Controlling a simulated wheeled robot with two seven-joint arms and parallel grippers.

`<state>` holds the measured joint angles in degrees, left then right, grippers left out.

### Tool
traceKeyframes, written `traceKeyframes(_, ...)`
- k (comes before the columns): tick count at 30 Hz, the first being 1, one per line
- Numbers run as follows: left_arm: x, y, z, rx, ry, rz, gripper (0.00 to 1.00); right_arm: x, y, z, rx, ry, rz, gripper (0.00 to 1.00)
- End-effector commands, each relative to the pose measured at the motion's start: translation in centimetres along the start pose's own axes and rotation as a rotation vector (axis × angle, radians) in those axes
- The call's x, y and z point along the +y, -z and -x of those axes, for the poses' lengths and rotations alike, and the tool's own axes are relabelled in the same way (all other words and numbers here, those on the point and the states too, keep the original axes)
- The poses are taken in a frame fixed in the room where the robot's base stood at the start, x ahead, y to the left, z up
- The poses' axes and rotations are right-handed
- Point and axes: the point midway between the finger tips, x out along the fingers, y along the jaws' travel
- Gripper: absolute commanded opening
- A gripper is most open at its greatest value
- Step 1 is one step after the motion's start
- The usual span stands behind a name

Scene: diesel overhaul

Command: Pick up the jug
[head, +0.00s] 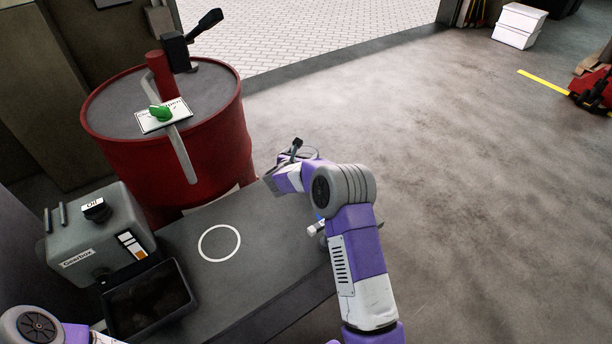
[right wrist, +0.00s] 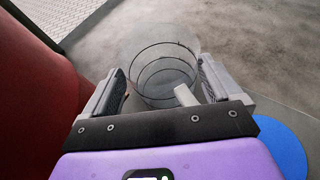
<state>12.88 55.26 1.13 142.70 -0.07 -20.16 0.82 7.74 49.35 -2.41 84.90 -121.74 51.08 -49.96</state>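The clear, see-through jug (right wrist: 160,66) with dark ring lines stands beyond my right gripper (right wrist: 163,78) in the right wrist view. Its pale handle (right wrist: 184,95) points back between the two fingers. The fingers are wide apart, one on each side of the handle, and I see no grip on it. In the head view my right gripper (head: 286,172) is over the far end of the bench, and the jug is mostly hidden or too faint to make out there. My left arm shows only at the bottom left; its gripper is out of view.
A red drum (head: 200,155) with a sign and green object on top stands left of my right gripper. The dark bench (head: 250,275) carries a grey gearbox oil can (head: 95,235), a black tray (head: 150,325) and a white ring mark (head: 219,243). Open floor lies right.

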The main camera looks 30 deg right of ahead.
Motion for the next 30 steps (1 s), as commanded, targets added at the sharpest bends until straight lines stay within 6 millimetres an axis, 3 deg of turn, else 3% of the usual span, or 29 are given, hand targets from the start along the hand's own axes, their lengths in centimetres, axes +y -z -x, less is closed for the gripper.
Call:
traceKeyframes(2,0.0,0.0,0.0,0.0,0.0,0.0,0.43,0.0,0.0,0.0,0.0,0.0,0.0,0.79)
traceKeyframes(16,0.0,0.0,0.0,0.0,0.0,0.0,0.43,0.0,0.0,0.0,0.0,0.0,0.0,0.07)
traceKeyframes(25,0.1,0.0,0.1,0.0,0.0,0.0,0.43,0.0,-0.6,0.2,-0.005,0.0,-0.001,0.04)
traceKeyframes(30,0.3,0.0,0.8,0.0,0.0,0.0,0.43,0.1,-3.1,1.2,-0.008,-0.002,-0.004,0.04)
